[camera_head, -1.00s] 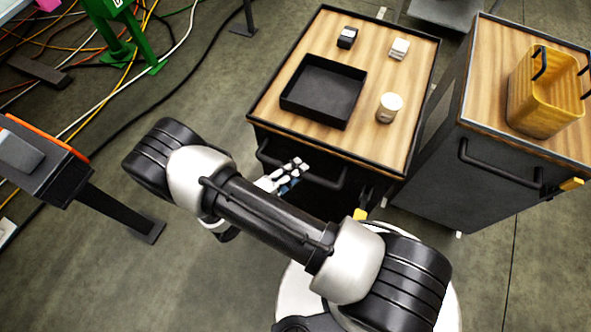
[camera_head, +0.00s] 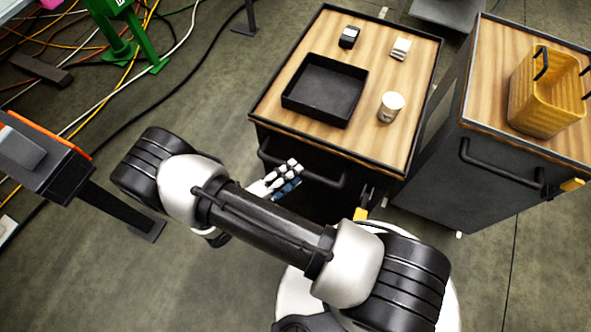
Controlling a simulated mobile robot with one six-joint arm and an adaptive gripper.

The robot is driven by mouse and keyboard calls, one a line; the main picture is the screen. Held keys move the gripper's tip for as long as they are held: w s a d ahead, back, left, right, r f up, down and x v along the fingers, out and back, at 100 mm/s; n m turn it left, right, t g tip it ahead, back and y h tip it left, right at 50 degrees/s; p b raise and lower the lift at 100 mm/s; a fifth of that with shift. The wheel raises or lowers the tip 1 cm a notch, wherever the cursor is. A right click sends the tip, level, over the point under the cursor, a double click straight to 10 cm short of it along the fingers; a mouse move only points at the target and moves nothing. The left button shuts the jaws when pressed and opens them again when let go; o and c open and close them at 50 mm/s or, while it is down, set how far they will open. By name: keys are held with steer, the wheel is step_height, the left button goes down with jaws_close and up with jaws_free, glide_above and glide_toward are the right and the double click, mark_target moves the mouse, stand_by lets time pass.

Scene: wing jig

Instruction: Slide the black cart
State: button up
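The black cart (camera_head: 425,110) with a wooden top stands at the upper middle. A black bar handle (camera_head: 303,173) runs along its near side. My gripper (camera_head: 290,172) is at the left half of this handle, partly hidden behind my arm. Its light fingers and a blue part show close to the bar. I cannot tell whether the fingers are around the bar or only beside it, nor whether they are open or shut.
On the cart are a black tray (camera_head: 288,104), a white-lidded jar (camera_head: 390,106) and two small boxes. A second dark cart (camera_head: 440,165) with a yellow basket (camera_head: 545,92) stands close on the right. Cables and a green stand (camera_head: 125,50) are at upper left. Floor on the left is partly clear.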

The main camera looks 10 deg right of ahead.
steer(key=v, duration=0.9)
steer(key=shift+s+a, duration=0.25)
steer(key=shift+a, duration=0.05)
steer(key=shift+r, duration=0.15)
steer(key=w+d+r+m+g+y, duration=0.1)
steer(key=d+r+m+g+y, duration=0.3)
steer(key=r+m, duration=0.6)
steer(key=d+r+m+g+y, duration=0.1)
steer(key=d+r+m+g, duration=0.35)
steer(key=r+m, duration=0.6)
steer(key=s+d+r+m+t+y, duration=0.2)
steer(key=r+m, duration=0.5)
steer(key=m, duration=0.4)
steer(key=s+d+r+m+t+y, duration=0.3)
steer(key=s+d+r+m+y, duration=0.2)
steer(key=m, duration=0.6)
steer(key=shift+s+d+r+y, duration=0.25)
steer(key=shift+s+r+y, duration=0.7)
steer(key=shift+s, duration=0.15)
steer(key=shift+m, duration=0.25)
steer(key=shift+c, duration=0.2)
